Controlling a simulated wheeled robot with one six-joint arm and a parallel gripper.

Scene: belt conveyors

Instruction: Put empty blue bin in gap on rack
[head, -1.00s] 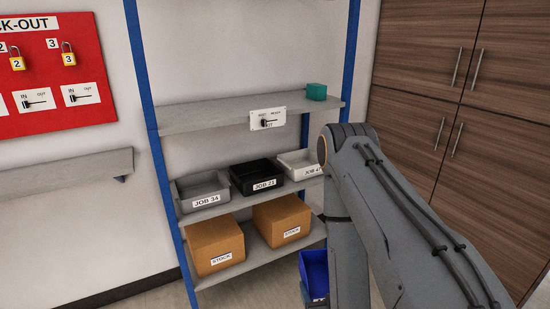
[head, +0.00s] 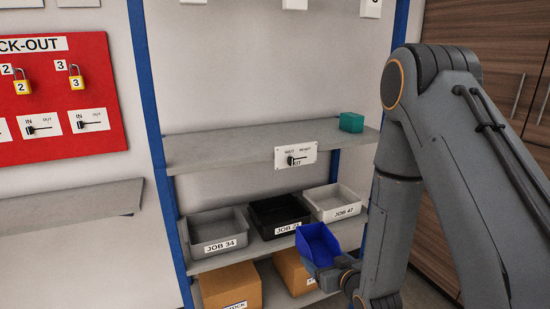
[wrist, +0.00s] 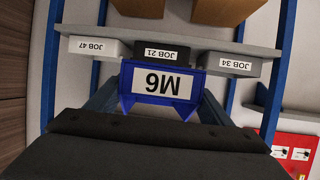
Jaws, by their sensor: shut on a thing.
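The blue bin (head: 318,243) is held in my gripper (head: 345,272), in front of the rack's middle shelf. Its inside shows empty in the head view. In the wrist view the blue bin (wrist: 160,82) shows its M6 label upside down between the two fingers. The rack (head: 158,150) has blue posts and grey shelves. Its middle shelf holds a grey bin JOB 34 (head: 215,230), a black bin JOB 21 (head: 277,213) and a pale bin JOB 47 (head: 336,202). The upper shelf (head: 235,146) has a wide bare stretch.
A teal box (head: 351,122) stands at the upper shelf's right end, near a switch plate (head: 295,157) on its front edge. Brown stock boxes (head: 232,285) sit on the bottom shelf. A red lock-out board (head: 60,95) hangs left; wooden cabinets (head: 480,40) stand right.

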